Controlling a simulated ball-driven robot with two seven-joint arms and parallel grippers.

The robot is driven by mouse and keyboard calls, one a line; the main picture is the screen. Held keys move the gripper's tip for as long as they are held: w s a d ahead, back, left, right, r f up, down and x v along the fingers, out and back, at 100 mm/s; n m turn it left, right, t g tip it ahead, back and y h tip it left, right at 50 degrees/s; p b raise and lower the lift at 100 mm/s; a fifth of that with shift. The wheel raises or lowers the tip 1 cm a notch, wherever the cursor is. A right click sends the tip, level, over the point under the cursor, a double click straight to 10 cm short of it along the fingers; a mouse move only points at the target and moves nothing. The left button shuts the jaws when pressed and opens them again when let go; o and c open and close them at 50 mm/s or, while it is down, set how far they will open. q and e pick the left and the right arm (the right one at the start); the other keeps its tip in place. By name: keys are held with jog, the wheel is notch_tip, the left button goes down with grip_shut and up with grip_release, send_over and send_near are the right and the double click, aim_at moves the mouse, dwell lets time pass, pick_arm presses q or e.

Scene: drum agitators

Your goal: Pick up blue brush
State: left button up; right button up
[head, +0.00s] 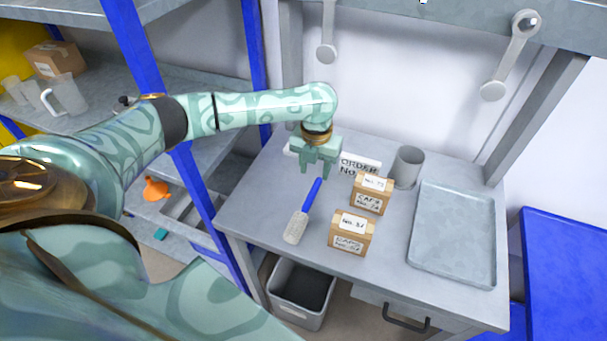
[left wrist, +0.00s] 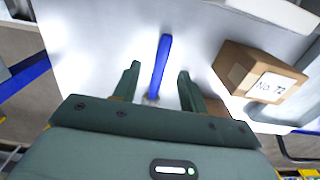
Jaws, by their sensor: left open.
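The blue brush (head: 312,193) lies on the grey table, its blue handle pointing to the back and its pale head (head: 295,228) toward the front. My left gripper (head: 318,174) is above the table near the handle's far end, fingers pointing down, open and empty. In the left wrist view the blue handle (left wrist: 161,62) shows between the two spread fingers of the left gripper (left wrist: 158,85), and the palm hides the brush head. I cannot tell the gap between fingertips and handle. My right gripper is not in view.
Two small cardboard boxes, one (head: 371,194) behind the other (head: 352,232), stand just right of the brush. A grey cup (head: 407,166), a sign (head: 360,164) and a grey tray (head: 412,245) are also on the table. A blue-posted shelf (head: 184,185) is at left.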

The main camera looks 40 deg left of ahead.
aim_at(315, 187)
pick_arm(q)
jog(key=shift+s+a+f, duration=0.1)
jog(key=shift+s+f, duration=0.05)
jog(key=shift+f, duration=0.45)
jog(key=shift+s+f, duration=0.1)
jog(key=shift+f, duration=0.2)
jog(key=f, duration=0.1)
jog(key=f+b, duration=0.1)
jog(key=f, duration=0.2)
jog(key=shift+d+f+b, duration=0.3)
jog(key=shift+d+b, duration=0.05)
jog(key=shift+b, duration=0.05)
jog(key=shift+r, duration=0.1)
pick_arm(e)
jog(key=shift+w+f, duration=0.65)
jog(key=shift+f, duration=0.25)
pick_arm(q)
grip_shut()
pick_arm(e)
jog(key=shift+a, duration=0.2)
